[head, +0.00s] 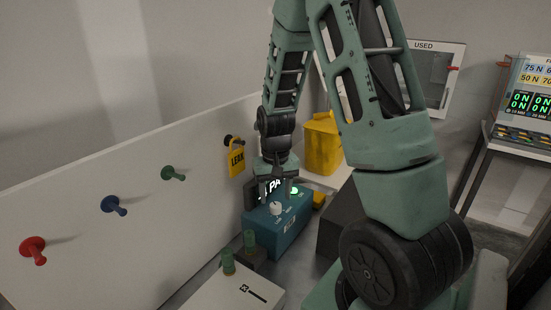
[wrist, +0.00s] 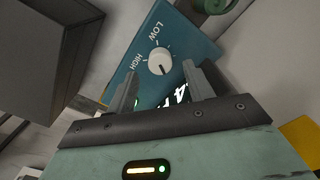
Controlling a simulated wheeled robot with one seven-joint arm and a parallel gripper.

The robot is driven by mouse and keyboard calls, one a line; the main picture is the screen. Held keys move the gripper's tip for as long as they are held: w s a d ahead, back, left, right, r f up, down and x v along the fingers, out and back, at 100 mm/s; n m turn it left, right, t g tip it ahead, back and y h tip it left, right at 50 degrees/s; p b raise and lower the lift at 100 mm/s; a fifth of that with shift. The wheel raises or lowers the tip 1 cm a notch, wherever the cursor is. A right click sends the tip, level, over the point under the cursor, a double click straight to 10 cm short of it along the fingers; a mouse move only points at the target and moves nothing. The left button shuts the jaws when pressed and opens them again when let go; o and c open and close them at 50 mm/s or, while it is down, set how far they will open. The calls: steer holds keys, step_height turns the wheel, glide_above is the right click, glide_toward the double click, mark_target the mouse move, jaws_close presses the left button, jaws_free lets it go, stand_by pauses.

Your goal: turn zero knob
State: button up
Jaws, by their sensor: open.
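A blue meter box (head: 281,228) stands on the bench, with a lit display (head: 271,188) and a lit green spot on top. A white round knob (head: 276,208) sits on it. In the wrist view the white knob (wrist: 161,61) has a dark pointer line and lies between the words LOW and HIGH; I cannot read a "zero" label. My gripper (head: 274,193) is above the box, pointing down. In the wrist view its two fingers (wrist: 160,70) are open and apart, with the knob seen just beyond their tips. The fingers partly hide the display.
A white panel with red (head: 33,249), blue (head: 113,205) and green (head: 172,173) pegs and a yellow LEAK tag (head: 237,158) runs along the left. Green-topped cylinders (head: 228,262) stand near the box. A yellow container (head: 322,146) is behind. A dark block (head: 340,222) stands at right.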

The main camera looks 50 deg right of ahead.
mark_target(275, 205)
step_height(275, 205, up, 14)
steer(key=b, duration=0.2)
steer(key=shift+r, duration=0.15)
steer(key=shift+a, duration=0.1)
stand_by(0.4)
steer(key=s+a+f+n+b, duration=0.15)
steer(key=a+n, duration=0.25)
steer(key=a, duration=0.6)
steer(key=s+a+f+n, duration=0.2)
steer(key=a+f+n, duration=0.1)
steer(key=a, duration=0.8)
steer(key=s+a+f+n, duration=0.2)
steer(key=s+a+n, duration=0.1)
steer(key=s+a, duration=0.3)
steer(key=s+a+f+n+b, duration=0.1)
steer(key=s+a+f+n, duration=0.1)
steer(key=s+a+n, duration=0.2)
steer(key=s+a, duration=0.2)
steer(key=s, duration=0.2)
steer(key=shift+a+f+y+b, duration=0.15)
steer(key=shift+f+y+b, duration=0.15)
